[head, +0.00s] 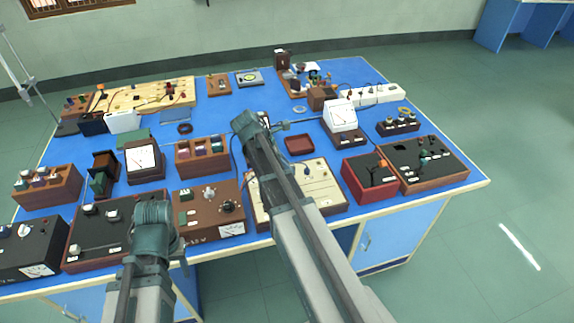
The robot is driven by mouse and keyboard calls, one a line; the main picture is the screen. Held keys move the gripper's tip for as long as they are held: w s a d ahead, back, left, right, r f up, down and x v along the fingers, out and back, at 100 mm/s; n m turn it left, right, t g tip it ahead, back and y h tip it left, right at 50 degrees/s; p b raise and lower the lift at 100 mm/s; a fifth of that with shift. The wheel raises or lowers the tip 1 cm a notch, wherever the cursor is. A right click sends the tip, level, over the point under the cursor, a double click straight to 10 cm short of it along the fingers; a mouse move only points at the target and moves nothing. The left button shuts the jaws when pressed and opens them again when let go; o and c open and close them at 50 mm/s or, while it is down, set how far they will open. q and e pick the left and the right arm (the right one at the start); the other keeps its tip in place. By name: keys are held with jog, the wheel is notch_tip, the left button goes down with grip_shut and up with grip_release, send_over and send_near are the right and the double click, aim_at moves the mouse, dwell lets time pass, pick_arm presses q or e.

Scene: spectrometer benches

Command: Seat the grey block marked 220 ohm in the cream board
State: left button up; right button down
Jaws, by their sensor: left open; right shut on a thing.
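The cream board (322,187) lies near the front edge of the blue table, right of centre. My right arm crosses in front of its left part and hides it. My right gripper (248,122) is beyond the board, over the middle of the table. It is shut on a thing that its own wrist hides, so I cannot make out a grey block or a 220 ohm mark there. My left gripper (152,212) is open, low over the front of the table, between a dark panel box and a brown meter box.
A brown knob box (213,207) stands left of the cream board, a red box (368,178) right of it. A dark red tray (299,144) and a white meter (341,117) lie behind it. Wooden boxes of blocks (203,157) stand left of my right gripper. The table is crowded.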

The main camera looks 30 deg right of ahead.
jog(key=shift+f+b, duration=3.1)
jog(key=shift+f, duration=0.15)
jog(key=c, duration=0.5)
grip_release()
jog(key=shift+c, duration=0.2)
jog(key=shift+r, duration=0.1)
jog(key=p+v, duration=1.2)
jog(key=v, duration=0.1)
jog(key=shift+a+r, duration=0.25)
jog(key=s+a+f+m+y, duration=0.1)
jog(key=s+a+m+y, duration=0.1)
jog(key=s+a+m, duration=0.3)
jog(key=s+a+f+m+t+y, duration=0.1)
jog(key=s+a+m, duration=0.5)
jog(key=s+a, duration=0.7)
jog(key=a+f+y, duration=0.1)
jog(key=a, duration=0.3)
jog(key=shift+a+y, duration=0.4)
